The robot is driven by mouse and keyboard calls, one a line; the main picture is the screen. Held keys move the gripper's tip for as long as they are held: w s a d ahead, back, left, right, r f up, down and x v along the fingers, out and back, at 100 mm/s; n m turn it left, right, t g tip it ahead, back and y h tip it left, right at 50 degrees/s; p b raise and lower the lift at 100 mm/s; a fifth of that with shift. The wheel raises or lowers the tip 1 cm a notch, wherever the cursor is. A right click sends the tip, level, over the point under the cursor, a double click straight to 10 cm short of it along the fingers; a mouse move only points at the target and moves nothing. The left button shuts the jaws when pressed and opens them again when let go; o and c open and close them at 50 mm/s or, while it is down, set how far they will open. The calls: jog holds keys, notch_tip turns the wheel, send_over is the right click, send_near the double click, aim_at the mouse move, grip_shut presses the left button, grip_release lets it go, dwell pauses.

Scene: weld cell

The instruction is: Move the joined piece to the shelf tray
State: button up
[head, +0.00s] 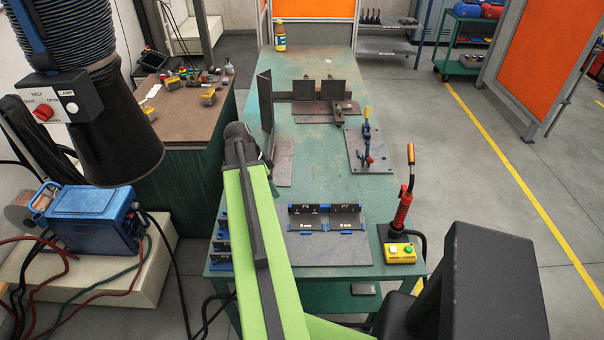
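My green arm reaches from the bottom over the left side of the green workbench (375,185). Its dark end (240,142) is near the bench's left edge. The fingers are hidden or not distinguishable, so I cannot see what they hold, if anything. Just right of this end, a tall dark plate (265,102) stands on edge and a flat plate (284,165) lies at its foot. They look like one angled piece, but I cannot tell if they are joined. Two upright dark plates (333,90) stand farther back. I cannot identify the shelf tray for certain.
A rack with blue-edged slots (326,218) sits at the bench front, with more slots partly behind my arm. A clamp stand (368,150) is at mid-right. A red-handled torch (403,205) and yellow button box (400,253) stand at front right. A bottle (280,37) is at the far end.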

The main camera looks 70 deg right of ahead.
aim_at(306, 208)
jog(key=s+d+r+m, duration=0.2)
jog(key=s+d+m, duration=0.25)
jog(key=s, duration=0.45)
jog(key=shift+g, duration=0.4)
jog(key=f+b, duration=0.9)
jog(key=f, duration=0.1)
jog(key=shift+w+d+f+b, duration=0.1)
jog(key=shift+w+f+b, duration=0.1)
jog(key=shift+f+b, duration=0.15)
jog(key=shift+r, duration=0.1)
jog(key=shift+c, duration=0.4)
grip_shut()
jog(key=shift+c, duration=2.4)
grip_release()
jog(key=shift+s, duration=0.25)
grip_shut()
